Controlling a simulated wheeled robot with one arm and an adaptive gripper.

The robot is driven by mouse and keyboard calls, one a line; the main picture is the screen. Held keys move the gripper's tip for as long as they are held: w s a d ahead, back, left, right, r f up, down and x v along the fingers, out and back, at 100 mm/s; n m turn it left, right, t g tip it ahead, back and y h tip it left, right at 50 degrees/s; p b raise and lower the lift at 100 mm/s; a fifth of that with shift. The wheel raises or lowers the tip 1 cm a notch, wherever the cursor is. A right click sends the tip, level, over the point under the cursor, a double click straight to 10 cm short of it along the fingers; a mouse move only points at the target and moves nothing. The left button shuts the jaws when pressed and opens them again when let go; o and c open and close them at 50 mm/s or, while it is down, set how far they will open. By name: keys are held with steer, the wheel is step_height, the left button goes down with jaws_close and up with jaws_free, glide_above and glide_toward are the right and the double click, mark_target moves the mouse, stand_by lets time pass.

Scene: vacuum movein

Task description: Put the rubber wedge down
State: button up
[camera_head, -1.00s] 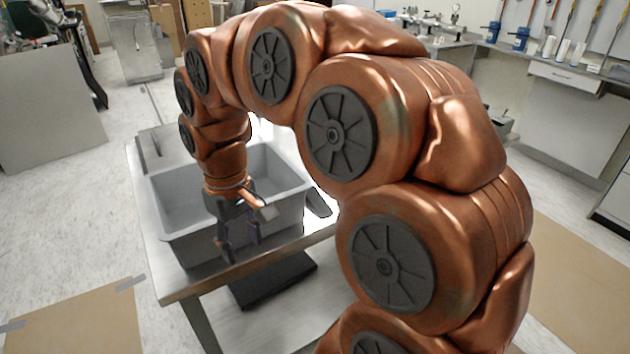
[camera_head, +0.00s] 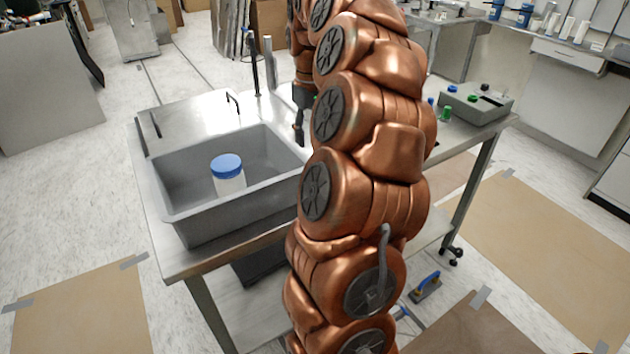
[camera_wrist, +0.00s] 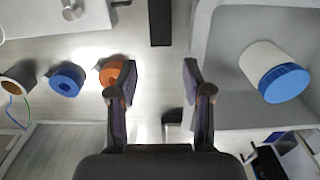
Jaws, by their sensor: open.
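My gripper (camera_wrist: 160,95) is open in the wrist view, with its two dark fingers apart and nothing held between them. In the head view my copper arm covers most of it. I cannot surely identify the rubber wedge. A small black block (camera_wrist: 172,121) lies beyond the fingers, between them in the wrist view, and may be it. A longer black bar (camera_wrist: 160,22) shows at the top of that view.
A grey sink basin (camera_head: 185,215) in the metal table holds a white jar with a blue lid (camera_head: 228,165); the jar also shows in the wrist view (camera_wrist: 262,65). Blue (camera_wrist: 67,79) and orange (camera_wrist: 108,70) round pieces lie left of my fingers. A grey box (camera_head: 480,108) stands right.

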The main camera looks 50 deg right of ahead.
steer(key=shift+f+p, duration=0.6)
steer(key=shift+f, duration=5.3)
steer(key=shift+c, duration=0.3)
jaws_close()
step_height(320, 180, up, 18)
steer(key=b, duration=0.1)
